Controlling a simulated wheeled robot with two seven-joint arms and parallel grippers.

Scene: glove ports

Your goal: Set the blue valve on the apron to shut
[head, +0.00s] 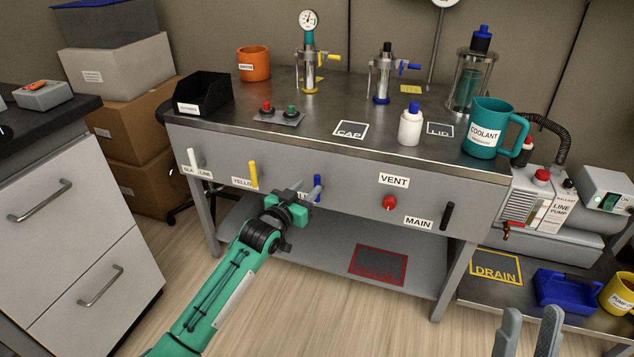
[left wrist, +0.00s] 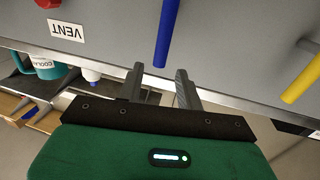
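The blue valve (head: 317,184) is a slim blue lever on the grey apron (head: 340,203) under the bench top, standing roughly upright. Its label is mostly hidden behind my left gripper (head: 309,193). In the left wrist view the blue lever (left wrist: 166,28) comes down from the top edge. Its free end lies close to the gap between the two dark fingers of my left gripper (left wrist: 160,82). The fingers are apart with nothing held between them; I cannot tell whether they touch the lever. My right gripper (head: 530,332) is low at the right, fingers apart and empty.
On the apron, a white lever (head: 194,158) and a yellow lever (head: 253,174) are left of the blue one. A red VENT knob (head: 389,202) and a black MAIN lever (head: 448,215) are to its right. A lower shelf (head: 310,255) lies beneath. The floor in front is clear.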

